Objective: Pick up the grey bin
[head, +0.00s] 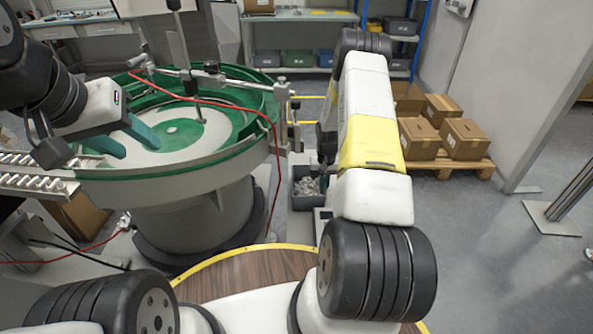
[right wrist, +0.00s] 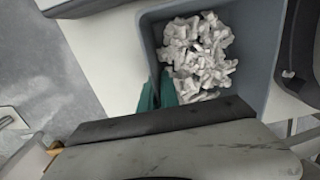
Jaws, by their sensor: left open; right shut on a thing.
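The grey bin (head: 302,204) stands low behind my right arm in the head view, with pale parts inside. In the right wrist view the grey bin (right wrist: 262,50) is seen from above, holding a heap of whitish pieces (right wrist: 200,55). The teal fingers of my right gripper (right wrist: 158,92) are at its left wall, one on each side, shut on it. In the head view my right gripper (head: 321,184) is partly hidden by its arm. My left gripper (head: 124,140) is open and empty, above the green bowl feeder.
The round bowl feeder (head: 215,165) with a green rim fills the left. Red cables hang around it. Cardboard boxes (head: 465,139) sit on a pallet at right. Shelves (head: 300,60) stand at the back. The floor (head: 490,260) at front right is clear.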

